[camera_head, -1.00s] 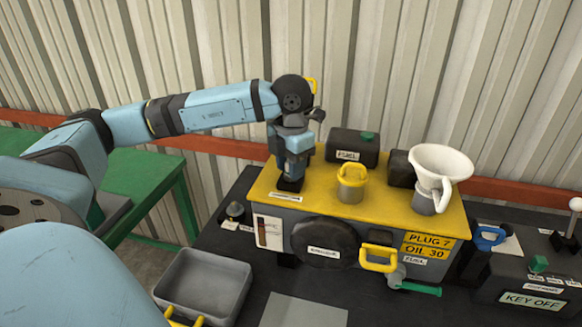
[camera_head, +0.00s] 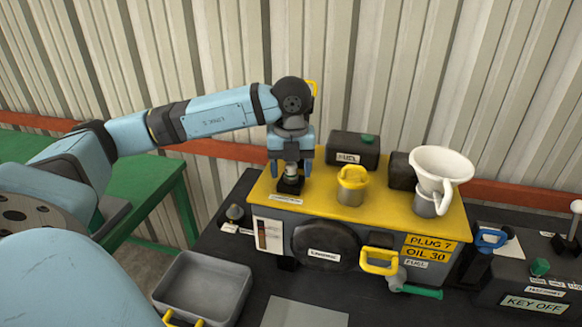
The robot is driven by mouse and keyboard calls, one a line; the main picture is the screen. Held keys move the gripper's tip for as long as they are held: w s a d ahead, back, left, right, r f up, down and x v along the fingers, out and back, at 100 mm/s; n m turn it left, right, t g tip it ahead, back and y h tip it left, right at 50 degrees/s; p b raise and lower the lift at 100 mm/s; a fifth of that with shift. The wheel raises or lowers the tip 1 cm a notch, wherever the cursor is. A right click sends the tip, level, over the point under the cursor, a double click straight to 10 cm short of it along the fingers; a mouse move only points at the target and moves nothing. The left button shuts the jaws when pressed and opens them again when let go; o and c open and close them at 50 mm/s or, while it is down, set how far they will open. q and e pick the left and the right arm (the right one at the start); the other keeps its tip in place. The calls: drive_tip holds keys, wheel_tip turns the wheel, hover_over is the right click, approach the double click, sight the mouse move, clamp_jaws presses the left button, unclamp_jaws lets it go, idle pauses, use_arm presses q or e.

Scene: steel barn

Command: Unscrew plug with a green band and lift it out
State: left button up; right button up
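The plug with a green band (camera_head: 291,170) stands upright in a black square fitting (camera_head: 290,185) at the left end of the yellow-topped engine block (camera_head: 325,190). My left gripper (camera_head: 291,170) points straight down over it. Its two fingers stand apart, one on the left and one on the right of the plug, with gaps showing between them and the plug. The plug's top is hidden by the gripper. My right gripper is not in view.
A yellow cap (camera_head: 352,185), a white funnel (camera_head: 440,165) and a black fuel tank (camera_head: 353,149) are on or behind the block, right of my gripper. A grey tray (camera_head: 203,285) sits at front left. A green table (camera_head: 150,185) stands at left.

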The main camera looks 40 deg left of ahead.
use_arm(q)
wheel_tip(320, 180, up, 14)
idle(0.7)
drive_tip(key=shift+s+f, duration=0.1)
drive_tip(key=shift+f, duration=0.05)
